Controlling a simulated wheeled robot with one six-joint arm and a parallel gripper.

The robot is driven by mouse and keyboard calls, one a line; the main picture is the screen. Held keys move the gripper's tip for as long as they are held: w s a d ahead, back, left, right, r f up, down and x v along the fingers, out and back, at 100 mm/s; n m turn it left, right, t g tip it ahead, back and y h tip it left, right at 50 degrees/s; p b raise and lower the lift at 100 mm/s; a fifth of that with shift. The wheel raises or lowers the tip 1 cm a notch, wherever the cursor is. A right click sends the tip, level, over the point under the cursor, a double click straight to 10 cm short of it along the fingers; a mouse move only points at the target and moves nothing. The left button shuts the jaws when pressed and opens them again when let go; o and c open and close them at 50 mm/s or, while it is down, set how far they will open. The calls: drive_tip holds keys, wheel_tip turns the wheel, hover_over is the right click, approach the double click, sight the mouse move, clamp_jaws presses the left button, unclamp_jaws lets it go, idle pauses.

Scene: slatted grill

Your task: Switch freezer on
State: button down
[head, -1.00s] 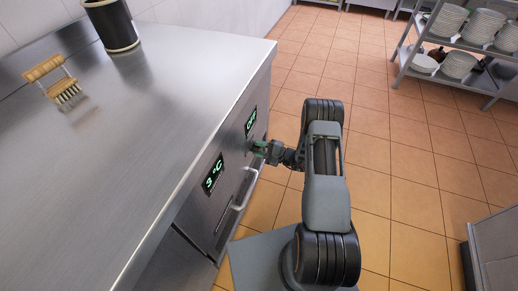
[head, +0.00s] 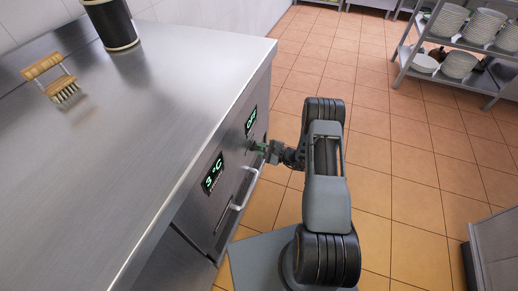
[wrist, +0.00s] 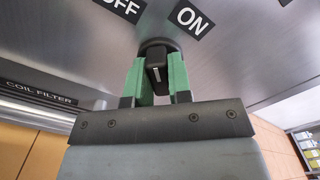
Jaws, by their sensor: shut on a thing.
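The freezer (head: 208,222) is a steel counter unit with a small display (head: 251,120) that appears to read OFF. A dark rotary knob (wrist: 154,62) shows in the wrist view, below an OFF label (wrist: 122,7) and an ON label (wrist: 190,18). My gripper (wrist: 156,75) has its green fingers shut on the knob, one on each side. In the head view my gripper (head: 257,147) meets the front panel just below the OFF display. The knob's exact setting is hard to tell.
A second display (head: 212,172) reads 3 °C, with a handle (head: 244,190) beside it. A brush (head: 52,78) and a dark cylindrical container (head: 112,25) are on the counter. A shelf with plates (head: 458,65) stands at the far right. Tiled floor between is open.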

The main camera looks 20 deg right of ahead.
drive_tip(key=m, duration=0.4)
drive_tip(key=shift+m, duration=0.3)
drive_tip(key=shift+w+r+m, duration=0.1)
drive_tip(key=shift+m, duration=1.9)
drive_tip(key=shift+d+m, duration=0.1)
drive_tip(key=shift+m, duration=0.2)
drive_tip(key=c, duration=1)
unclamp_jaws()
drive_tip(key=shift+c, duration=0.2)
drive_tip(key=v, duration=1.3)
drive_tip(key=shift+s+d+p, duration=0.25)
drive_tip(key=shift+d+p, duration=0.05)
